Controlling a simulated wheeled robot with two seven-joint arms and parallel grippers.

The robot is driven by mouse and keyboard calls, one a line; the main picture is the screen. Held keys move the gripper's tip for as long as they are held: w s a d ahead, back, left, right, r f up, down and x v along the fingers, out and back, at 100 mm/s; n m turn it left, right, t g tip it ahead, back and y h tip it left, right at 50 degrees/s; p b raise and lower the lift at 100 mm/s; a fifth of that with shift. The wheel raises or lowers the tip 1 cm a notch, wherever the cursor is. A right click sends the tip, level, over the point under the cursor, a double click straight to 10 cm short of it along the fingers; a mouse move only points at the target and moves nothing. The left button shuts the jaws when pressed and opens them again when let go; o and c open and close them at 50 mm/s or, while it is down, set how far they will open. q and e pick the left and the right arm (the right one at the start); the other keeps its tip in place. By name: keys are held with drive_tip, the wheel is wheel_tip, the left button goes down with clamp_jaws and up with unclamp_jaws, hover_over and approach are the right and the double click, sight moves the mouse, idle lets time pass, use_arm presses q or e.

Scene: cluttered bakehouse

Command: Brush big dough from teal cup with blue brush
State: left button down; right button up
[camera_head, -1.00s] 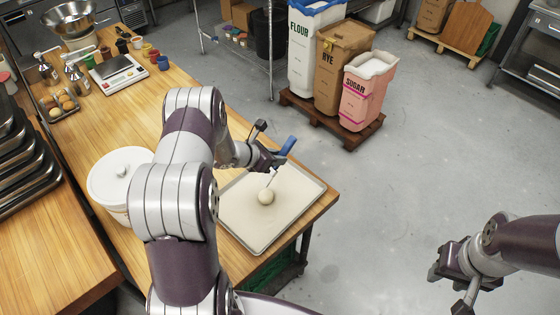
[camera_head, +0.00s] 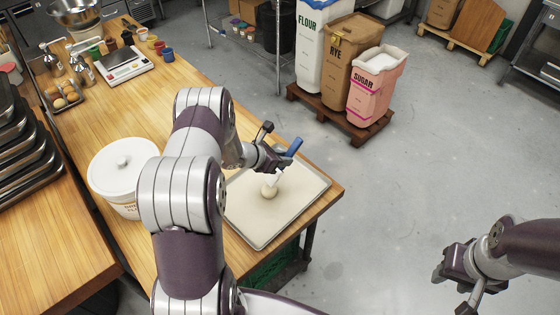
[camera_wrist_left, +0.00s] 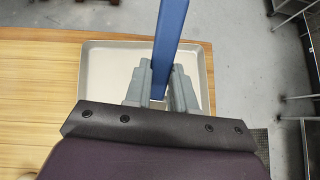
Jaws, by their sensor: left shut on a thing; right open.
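My left gripper (camera_head: 276,161) is shut on the blue brush (camera_head: 295,146), over the baking tray. The blue handle (camera_wrist_left: 169,40) rises between the two fingers in the left wrist view. The brush's pale head points down at a round, pale dough ball (camera_head: 269,192) on the tray (camera_head: 250,225). The head is at the top of the dough; I cannot tell whether it touches. Several small coloured cups (camera_head: 167,53) stand at the far part of the table; I cannot make out which is teal. My right gripper (camera_head: 455,287) is open and empty over the floor.
A white lidded tub (camera_head: 122,163) stands left of my left arm. A scale (camera_head: 121,64), an egg tray (camera_head: 62,97) and bottles are farther back. Flour, rye and sugar sacks (camera_head: 374,88) stand on a pallet beyond the table.

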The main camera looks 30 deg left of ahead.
use_arm(q)
drive_tip(key=shift+s, duration=0.1)
drive_tip(key=shift+f, duration=0.2)
drive_tip(key=shift+f+b, duration=0.45)
drive_tip(key=shift+b, duration=0.45)
idle(1.0)
idle(0.4)
